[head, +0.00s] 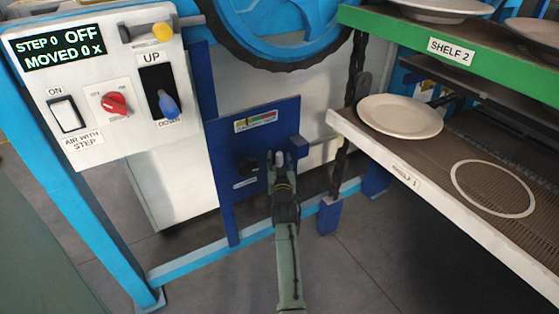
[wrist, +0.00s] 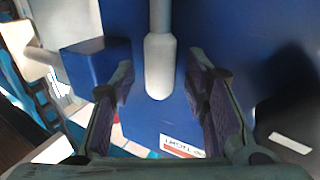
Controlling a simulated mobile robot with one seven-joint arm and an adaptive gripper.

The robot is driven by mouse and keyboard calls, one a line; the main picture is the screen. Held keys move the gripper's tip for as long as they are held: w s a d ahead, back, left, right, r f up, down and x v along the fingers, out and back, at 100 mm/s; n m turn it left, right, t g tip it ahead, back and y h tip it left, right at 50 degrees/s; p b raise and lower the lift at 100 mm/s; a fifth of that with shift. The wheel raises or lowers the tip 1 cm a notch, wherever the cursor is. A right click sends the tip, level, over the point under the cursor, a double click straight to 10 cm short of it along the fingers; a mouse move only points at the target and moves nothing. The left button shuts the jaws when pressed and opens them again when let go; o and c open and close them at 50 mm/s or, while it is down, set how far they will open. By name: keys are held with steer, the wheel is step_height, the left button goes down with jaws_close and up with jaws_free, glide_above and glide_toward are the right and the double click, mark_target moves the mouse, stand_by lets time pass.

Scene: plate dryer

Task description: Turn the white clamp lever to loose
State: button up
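The white clamp lever (wrist: 160,65) shows in the wrist view as a pale rod with a thicker rounded end, in front of a blue panel (wrist: 235,45). My gripper (wrist: 161,85) is open, with one dark finger on each side of the lever's thick end and visible gaps between. In the head view my gripper (head: 281,168) is in front of the blue panel (head: 222,150), below a coloured scale strip (head: 255,122). A small pale tip (head: 279,158) shows at the fingers there. Most of the lever is hidden by my gripper in that view.
A blue wheel (head: 275,30) is above. Shelf 1 (head: 345,125), holding a plate (head: 400,116), is close on the right.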

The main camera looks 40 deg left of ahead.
jaws_close()
stand_by(0.3)
stand_by(0.4)
